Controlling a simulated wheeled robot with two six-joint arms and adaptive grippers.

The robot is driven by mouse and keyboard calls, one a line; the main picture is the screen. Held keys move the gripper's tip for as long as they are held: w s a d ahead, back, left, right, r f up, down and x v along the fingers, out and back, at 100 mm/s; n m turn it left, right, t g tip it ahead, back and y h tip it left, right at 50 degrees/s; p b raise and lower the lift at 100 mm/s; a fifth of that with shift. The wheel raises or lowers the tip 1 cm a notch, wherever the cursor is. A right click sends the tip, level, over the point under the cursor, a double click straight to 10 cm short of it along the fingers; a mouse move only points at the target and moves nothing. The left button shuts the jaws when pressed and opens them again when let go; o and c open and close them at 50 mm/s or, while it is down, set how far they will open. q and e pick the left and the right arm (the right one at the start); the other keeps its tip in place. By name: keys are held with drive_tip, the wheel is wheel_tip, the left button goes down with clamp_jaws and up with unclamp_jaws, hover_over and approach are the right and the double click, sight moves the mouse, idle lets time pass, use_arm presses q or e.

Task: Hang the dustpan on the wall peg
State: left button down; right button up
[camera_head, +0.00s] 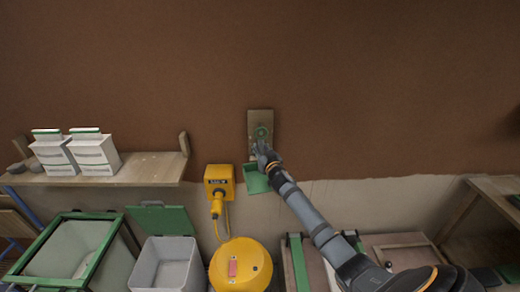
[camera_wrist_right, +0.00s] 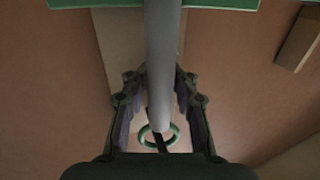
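The dustpan has a green pan (camera_head: 257,183) that shows below my right gripper in the head view. In the right wrist view its grey handle (camera_wrist_right: 163,60) runs down between the fingers, with the green pan edge at the top and a green ring (camera_wrist_right: 146,134) at the handle's end. My right gripper (camera_head: 266,158) is in front of the wall; in the wrist view its fingertips (camera_wrist_right: 162,72) close against both sides of the handle. A wooden board (camera_head: 260,116) is on the wall behind the ring. A dark piece shows within the ring; I cannot tell if it is the peg. My left gripper is out of view.
A wooden shelf (camera_head: 150,172) with white boxes (camera_head: 95,152) is at left. A yellow wall box (camera_head: 219,178) with a plug is left of the pan. Bins (camera_head: 165,265) and a yellow rounded machine (camera_head: 240,268) stand below. The upper wall is clear.

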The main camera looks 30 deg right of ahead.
drive_tip(key=o, duration=0.3)
drive_tip(key=shift+s, duration=0.1)
drive_tip(key=v, duration=1.2)
